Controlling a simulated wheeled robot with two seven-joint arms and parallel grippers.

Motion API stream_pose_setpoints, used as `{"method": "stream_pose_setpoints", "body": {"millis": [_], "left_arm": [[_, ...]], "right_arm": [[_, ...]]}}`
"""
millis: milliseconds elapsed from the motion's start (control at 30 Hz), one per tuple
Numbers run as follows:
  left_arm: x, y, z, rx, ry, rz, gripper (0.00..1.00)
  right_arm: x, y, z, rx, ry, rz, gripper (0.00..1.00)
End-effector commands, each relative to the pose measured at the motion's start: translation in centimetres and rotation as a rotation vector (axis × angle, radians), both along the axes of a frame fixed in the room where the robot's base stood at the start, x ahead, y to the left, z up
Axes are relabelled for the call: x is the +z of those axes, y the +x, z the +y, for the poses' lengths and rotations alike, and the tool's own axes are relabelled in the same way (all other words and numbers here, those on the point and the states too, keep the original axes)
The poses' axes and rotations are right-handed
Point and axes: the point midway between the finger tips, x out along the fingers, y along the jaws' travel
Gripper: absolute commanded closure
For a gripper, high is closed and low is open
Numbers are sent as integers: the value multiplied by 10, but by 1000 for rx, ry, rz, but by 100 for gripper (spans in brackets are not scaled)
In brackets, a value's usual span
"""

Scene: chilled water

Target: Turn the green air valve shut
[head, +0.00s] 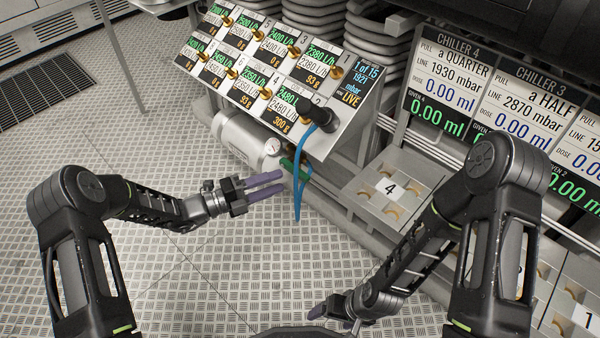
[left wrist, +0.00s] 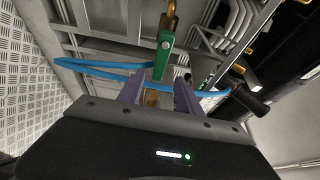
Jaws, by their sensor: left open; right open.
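The green air valve (head: 294,168) is a small green handle beside the white air tank's gauge, below the sloped display panel. In the left wrist view the green handle (left wrist: 163,58) hangs from a brass fitting, just beyond and between the two purple fingers. My left gripper (head: 281,181) is open, its fingertips just short of the valve and pointing at it. It also shows in the left wrist view (left wrist: 159,95), with nothing visibly clamped. Whether a finger touches the handle, I cannot tell. My right gripper (head: 322,315) is open and low at the bottom edge, far from the valve.
A blue hose (head: 301,180) hangs from a black plug on the display panel (head: 345,125), close by my left fingertips. The white tank (head: 240,138) with a gauge (head: 271,147) lies behind. A compartment tray (head: 370,205) marked 4 stands right. The patterned floor at left is clear.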

Motion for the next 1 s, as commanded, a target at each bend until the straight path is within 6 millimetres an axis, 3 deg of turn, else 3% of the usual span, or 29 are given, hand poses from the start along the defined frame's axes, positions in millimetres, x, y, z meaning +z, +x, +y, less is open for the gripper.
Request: {"method": "stream_pose_setpoints", "body": {"millis": [467,1000], "left_arm": [[-2,1,-7,-5,-4,19,58],[-2,28,-70,-4,-3,18,58]], "right_arm": [[-2,0,0,-1,0,-2,18],[-24,4,0,-6,-2,-11,18]]}}
